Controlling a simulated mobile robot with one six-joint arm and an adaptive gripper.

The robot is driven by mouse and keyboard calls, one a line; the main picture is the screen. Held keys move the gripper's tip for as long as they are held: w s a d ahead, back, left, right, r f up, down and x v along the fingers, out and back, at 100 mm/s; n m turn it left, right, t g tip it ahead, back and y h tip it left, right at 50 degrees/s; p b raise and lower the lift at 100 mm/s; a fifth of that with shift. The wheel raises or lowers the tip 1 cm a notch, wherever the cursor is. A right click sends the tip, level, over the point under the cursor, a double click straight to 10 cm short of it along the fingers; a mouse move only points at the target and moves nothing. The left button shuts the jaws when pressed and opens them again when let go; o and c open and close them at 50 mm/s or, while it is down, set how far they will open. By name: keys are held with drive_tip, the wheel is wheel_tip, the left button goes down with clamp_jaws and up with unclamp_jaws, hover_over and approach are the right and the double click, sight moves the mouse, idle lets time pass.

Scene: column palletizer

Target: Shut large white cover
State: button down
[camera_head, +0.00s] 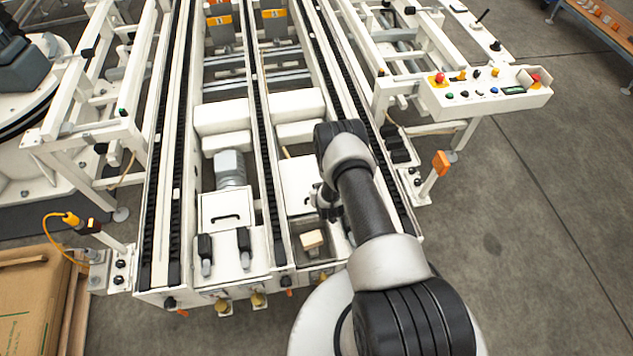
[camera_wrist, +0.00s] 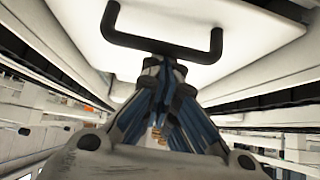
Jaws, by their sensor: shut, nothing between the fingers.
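The large white cover (camera_wrist: 245,30) fills the top of the wrist view, with a black U-shaped handle (camera_wrist: 160,43) on it. In the head view a white panel (camera_head: 296,182), which looks like this cover, stands raised behind an open compartment (camera_head: 318,254) with a light brown block (camera_head: 312,240) inside. My gripper (camera_wrist: 164,66) is shut and empty. Its fingertips are at the middle of the handle bar; I cannot tell whether they touch it. In the head view my arm hides part of the cover, and the gripper is small and dark beside it.
Left of the compartment is a closed white box (camera_head: 229,210) with a dark handle and two black-and-grey fittings in front. Black chain rails (camera_head: 262,130) run along both sides. A control panel (camera_head: 485,92) stands at the upper right. The floor (camera_head: 530,220) at right is clear.

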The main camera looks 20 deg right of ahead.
drive_tip(key=shift+s+a+f, duration=0.1)
drive_tip(key=shift+s+f, duration=0.05)
drive_tip(key=shift+s, duration=0.25)
